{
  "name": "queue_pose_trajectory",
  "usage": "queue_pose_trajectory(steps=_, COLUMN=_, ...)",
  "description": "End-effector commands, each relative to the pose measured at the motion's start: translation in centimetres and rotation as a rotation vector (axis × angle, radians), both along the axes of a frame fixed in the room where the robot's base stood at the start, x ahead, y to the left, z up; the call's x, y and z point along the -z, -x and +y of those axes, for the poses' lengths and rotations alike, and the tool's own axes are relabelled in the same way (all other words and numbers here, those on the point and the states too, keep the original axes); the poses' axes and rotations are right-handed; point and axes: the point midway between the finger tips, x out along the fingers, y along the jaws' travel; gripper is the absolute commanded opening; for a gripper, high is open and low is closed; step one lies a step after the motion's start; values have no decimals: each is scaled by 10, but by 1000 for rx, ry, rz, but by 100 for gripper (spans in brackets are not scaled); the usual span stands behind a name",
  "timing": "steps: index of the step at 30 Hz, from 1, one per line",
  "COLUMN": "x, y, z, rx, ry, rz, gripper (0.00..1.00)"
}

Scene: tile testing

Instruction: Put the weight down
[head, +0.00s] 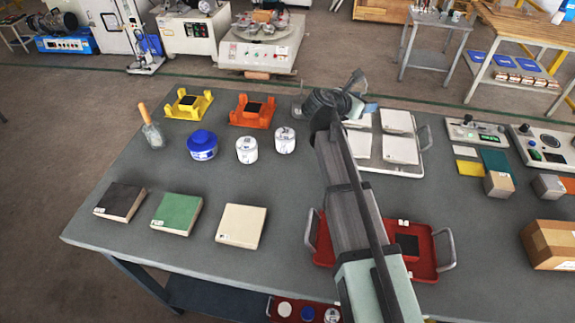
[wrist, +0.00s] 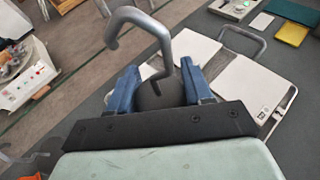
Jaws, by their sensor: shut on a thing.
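My gripper (wrist: 160,78) is shut on the weight (wrist: 157,96). In the wrist view, the weight's dark body sits between the two blue fingers, and a bent grey metal hook rises from it. Its underside is hidden. In the head view, my gripper (head: 362,104) is at the far side of the table, by the left edge of the white tile tray. My own arm covers most of that spot, so the weight is not clear there. I cannot tell whether the weight touches the surface below.
The white tray (head: 410,172) holds several pale tiles. A red tray (head: 421,258) lies nearer. Two white jars (head: 285,140), a blue-lidded tub (head: 202,146) and an orange stand (head: 252,112) stand left of my arm. The table (head: 195,262) is bare around three tiles at front left.

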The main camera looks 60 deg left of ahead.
Motion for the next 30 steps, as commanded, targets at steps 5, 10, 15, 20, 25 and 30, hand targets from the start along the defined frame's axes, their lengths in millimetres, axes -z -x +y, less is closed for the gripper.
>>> queue_pose_trajectory(steps=5, x=-1, y=68, z=13, rx=-80, ry=0, rz=-4, gripper=0)
queue_pose_trajectory(steps=10, x=-1, y=123, z=14, rx=-140, ry=-1, rz=-5, gripper=0)
queue_pose_trajectory(steps=15, x=0, y=166, z=1, rx=-178, ry=1, rz=-5, gripper=0)
queue_pose_trajectory(steps=20, x=3, y=182, z=-31, rx=-170, ry=4, rz=-5, gripper=0)
queue_pose_trajectory(steps=25, x=6, y=186, z=-60, rx=-141, ry=10, rz=-2, gripper=0)
queue_pose_trajectory(steps=30, x=10, y=185, z=-71, rx=-105, ry=18, rz=4, gripper=0)
